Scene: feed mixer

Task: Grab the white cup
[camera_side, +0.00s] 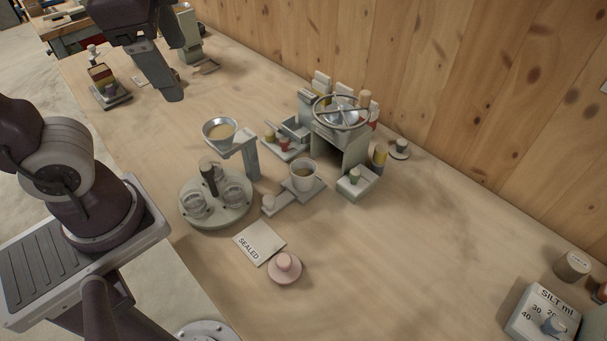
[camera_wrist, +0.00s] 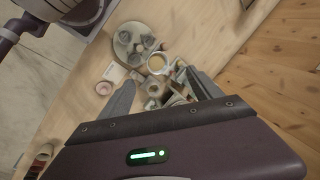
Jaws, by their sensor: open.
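The white cup (camera_side: 303,175) stands upright on a small grey stand in the middle of the table in the side view, with tan contents showing inside. It is just left of the wheeled device. In the wrist view it is too small and crowded to tell apart surely from the other round things. My gripper (camera_side: 173,95) is at the upper left in the side view, well above the table and apart from the cup. In the wrist view my gripper (camera_wrist: 161,92) has its two fingers spread, with nothing held and the device cluster showing between them.
A round tray (camera_side: 222,217) with glass jars stands left of the cup, and a raised funnel (camera_side: 220,129) behind it. A device with a spoked wheel (camera_side: 341,112) stands to the right. A SEALED card (camera_side: 259,243) and pink knob (camera_side: 284,266) lie in front. The right table is mostly clear.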

